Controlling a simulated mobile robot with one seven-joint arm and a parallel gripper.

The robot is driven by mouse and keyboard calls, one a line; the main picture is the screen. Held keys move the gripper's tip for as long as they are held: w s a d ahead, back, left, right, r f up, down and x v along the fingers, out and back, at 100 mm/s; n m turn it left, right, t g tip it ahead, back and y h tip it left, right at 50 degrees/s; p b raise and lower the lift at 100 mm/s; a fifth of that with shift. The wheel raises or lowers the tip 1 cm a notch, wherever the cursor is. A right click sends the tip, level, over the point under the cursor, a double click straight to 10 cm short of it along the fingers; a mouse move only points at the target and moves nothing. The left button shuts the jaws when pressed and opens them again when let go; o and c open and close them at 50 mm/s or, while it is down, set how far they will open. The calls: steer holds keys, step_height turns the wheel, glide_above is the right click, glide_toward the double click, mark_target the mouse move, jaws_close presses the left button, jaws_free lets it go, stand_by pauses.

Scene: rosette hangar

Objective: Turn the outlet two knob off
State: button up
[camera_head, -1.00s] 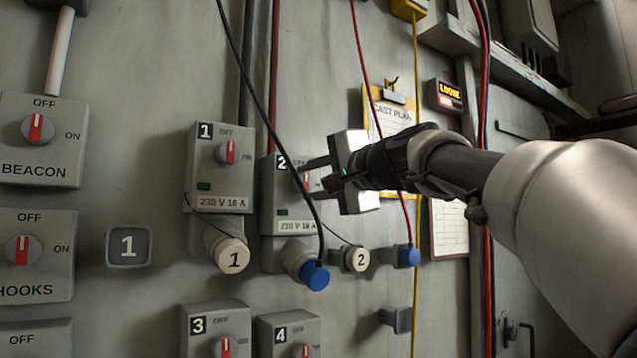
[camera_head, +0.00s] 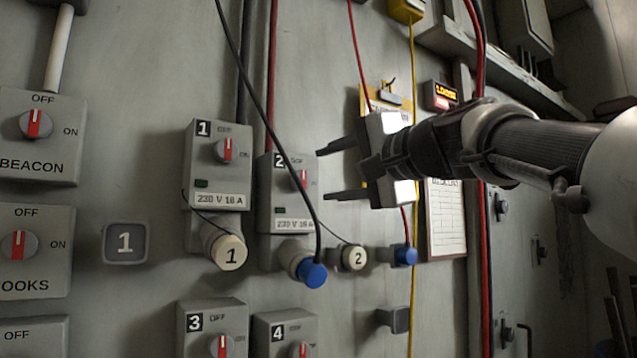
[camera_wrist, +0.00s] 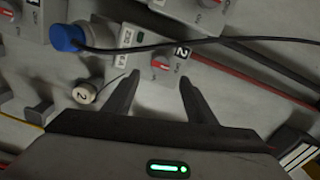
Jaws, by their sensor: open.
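The outlet two box (camera_head: 268,215) is a grey box marked 2, with a green window and a rating label. Its knob (camera_head: 302,181) has a red pointer that stands nearly upright, toward the label at the top.
A blue plug (camera_head: 313,274) sits at outlet two's socket; its black cable (camera_head: 265,105) passes close by the box. A cap marked 2 (camera_head: 356,258) hangs beside it. Outlet one (camera_head: 215,175) is at left; outlets 3 (camera_head: 195,347) and 4 (camera_head: 270,345) are below.

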steer(key=v, duration=0.9)
steer(key=shift+s+d, duration=0.2)
steer(key=shift+s, duration=0.05)
steer(key=s+f+n+g+h, duration=0.2)
steer(key=f, duration=1)
steer(key=s+f+n+g+h, duration=0.1)
steer(key=s+f+g+h, duration=0.15)
steer(key=f, duration=1.05)
steer(key=s+d+f+n+g+h, duration=0.2)
steer(key=s+f, duration=0.2)
steer(key=f, duration=0.4)
steer(key=s+d+f+n+g+h+p, duration=0.1)
steer(key=s+d+f+n+h, duration=0.1)
steer(key=s+f, duration=0.35)
steer(key=s+d+f+n+g+h, duration=0.2)
steer(key=s+d+f, duration=0.1)
steer(key=f, duration=0.6)
step_height(320, 180, up, 15)
steer(key=p, duration=1.4)
steer(key=shift+a+p, duration=0.35)
